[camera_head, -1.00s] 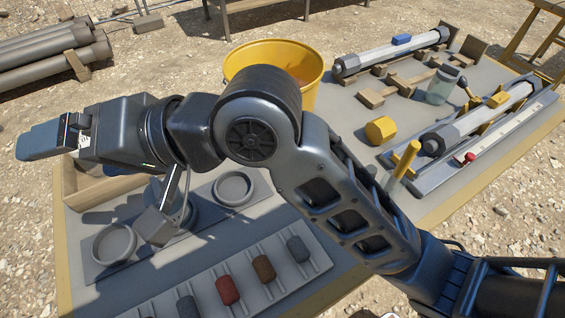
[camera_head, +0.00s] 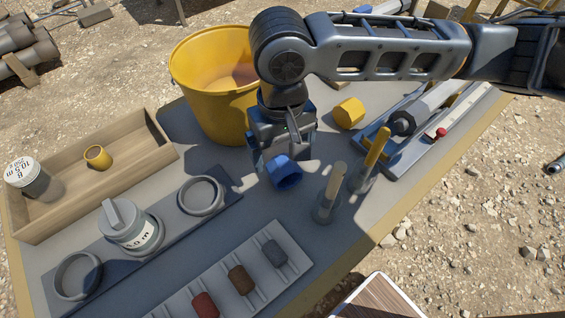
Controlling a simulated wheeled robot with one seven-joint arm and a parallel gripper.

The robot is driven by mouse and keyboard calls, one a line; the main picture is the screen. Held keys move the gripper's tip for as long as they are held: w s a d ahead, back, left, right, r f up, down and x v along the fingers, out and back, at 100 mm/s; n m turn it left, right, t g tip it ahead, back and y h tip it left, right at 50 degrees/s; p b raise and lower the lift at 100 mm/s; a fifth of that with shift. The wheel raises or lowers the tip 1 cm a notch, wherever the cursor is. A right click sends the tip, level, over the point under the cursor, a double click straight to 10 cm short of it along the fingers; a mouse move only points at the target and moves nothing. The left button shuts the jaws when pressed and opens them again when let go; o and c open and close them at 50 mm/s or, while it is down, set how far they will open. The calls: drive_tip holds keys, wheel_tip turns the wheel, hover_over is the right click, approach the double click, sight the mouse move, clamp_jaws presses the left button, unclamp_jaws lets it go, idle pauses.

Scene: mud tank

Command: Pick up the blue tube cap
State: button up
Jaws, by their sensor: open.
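The blue tube cap (camera_head: 286,174) lies on the grey tabletop near the middle of the view, its open end turned toward the camera. My gripper (camera_head: 282,160) points down just behind and above the cap, with its fingers open. The gripper covers the cap's far side, and I cannot tell whether a finger touches it.
A yellow bucket (camera_head: 208,100) stands close behind left of my gripper. Two upright tools in clear holders (camera_head: 325,210) stand right of the cap. A yellow hexagonal cap (camera_head: 348,113) lies behind right. A rack of coloured plugs (camera_head: 220,285) and a wooden tray (camera_head: 155,143) lie left and front.

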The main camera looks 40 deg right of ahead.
sight(283, 161)
drive_tip(key=shift+w+d+f+p, duration=0.1)
drive_tip(key=shift+f+p, duration=0.1)
drive_tip(key=shift+f, duration=1.55)
drive_tip(key=shift+d+f+p, duration=0.1)
drive_tip(key=shift+f+p, duration=0.05)
drive_tip(key=shift+f, duration=1.6)
drive_tip(key=c, duration=1)
